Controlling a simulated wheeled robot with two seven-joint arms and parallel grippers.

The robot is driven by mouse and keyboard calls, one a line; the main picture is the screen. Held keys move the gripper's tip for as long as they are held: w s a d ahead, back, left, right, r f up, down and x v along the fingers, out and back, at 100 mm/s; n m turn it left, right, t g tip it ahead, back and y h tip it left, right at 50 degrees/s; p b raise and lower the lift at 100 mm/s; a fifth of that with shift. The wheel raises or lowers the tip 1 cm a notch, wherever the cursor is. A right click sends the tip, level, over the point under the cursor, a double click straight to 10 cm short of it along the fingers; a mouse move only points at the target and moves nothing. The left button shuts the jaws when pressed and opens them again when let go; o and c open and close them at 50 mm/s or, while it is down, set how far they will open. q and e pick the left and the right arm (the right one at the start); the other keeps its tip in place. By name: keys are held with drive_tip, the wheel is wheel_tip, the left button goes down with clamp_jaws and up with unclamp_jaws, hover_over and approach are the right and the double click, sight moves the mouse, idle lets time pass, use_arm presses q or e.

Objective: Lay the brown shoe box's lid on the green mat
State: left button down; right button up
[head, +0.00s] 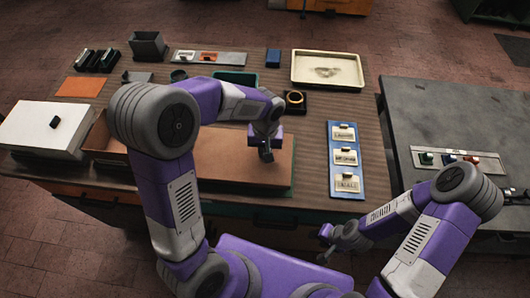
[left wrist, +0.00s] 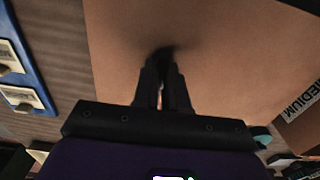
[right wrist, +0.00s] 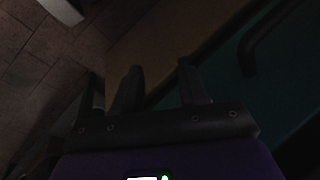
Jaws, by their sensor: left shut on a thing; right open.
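The brown lid (head: 225,160) is a broad flat panel at the middle front of the table. My left gripper (head: 266,155) is over its right part, shut on its small dark knob. The left wrist view shows the closed fingers (left wrist: 163,75) at the knob on the lid (left wrist: 215,50). The green mat (head: 293,182) shows only as a thin strip along the lid's right edge; I cannot tell whether the lid touches it. The brown shoe box (head: 104,140) is left of the lid, partly behind my left arm. My right gripper (head: 327,252) is open and empty before the table front.
A white box (head: 40,128) with a dark knob stands at far left. A blue board (head: 345,190) with several labelled cards lies right of the lid. A cream tray (head: 328,70) and a small dark stand with a glowing ring (head: 294,99) are behind. A grey bench (head: 430,110) is at right.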

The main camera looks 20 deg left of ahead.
use_arm(q)
drive_tip(key=shift+w+f, duration=0.1)
drive_tip(key=shift+f, duration=0.6)
drive_tip(key=c, duration=1.2)
unclamp_jaws()
drive_tip(key=shift+o, duration=0.2)
